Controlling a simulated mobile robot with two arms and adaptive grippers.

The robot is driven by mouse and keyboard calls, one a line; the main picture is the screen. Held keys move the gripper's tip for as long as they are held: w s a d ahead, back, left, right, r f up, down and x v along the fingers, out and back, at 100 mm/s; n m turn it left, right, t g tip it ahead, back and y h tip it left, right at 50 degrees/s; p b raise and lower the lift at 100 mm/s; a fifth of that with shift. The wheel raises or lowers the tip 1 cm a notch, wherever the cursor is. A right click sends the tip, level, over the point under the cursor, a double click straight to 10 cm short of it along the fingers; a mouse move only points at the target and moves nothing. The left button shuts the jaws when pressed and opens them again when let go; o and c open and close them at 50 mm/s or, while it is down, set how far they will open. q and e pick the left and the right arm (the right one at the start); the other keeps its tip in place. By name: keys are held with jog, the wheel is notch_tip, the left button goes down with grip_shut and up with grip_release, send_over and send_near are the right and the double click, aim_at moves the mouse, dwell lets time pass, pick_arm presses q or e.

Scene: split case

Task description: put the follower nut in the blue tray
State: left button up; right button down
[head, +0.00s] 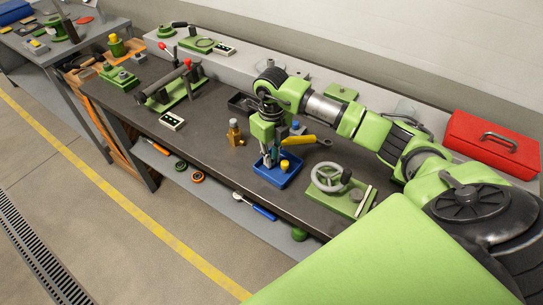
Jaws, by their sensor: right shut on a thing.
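The blue tray (262,178) lies on the dark bench top near its front edge. My right gripper (269,160) points down at the tray, with its fingertips over or inside it. It is shut on a small part, probably the follower nut, which the fingers mostly hide. A yellow cylindrical piece (285,165) shows at the tray, just right of the fingers; I cannot tell whether it touches them. My left gripper is not in view.
A brass fitting (235,133) stands left of the tray. A green fixture with a handwheel (332,178) stands to the right. A yellow-handled tool (300,140) lies behind. A red toolbox (490,143) is at far right.

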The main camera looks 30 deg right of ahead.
jog(key=shift+f, duration=0.15)
jog(key=c, duration=1.9)
grip_release()
notch_tip(320, 180, up, 12)
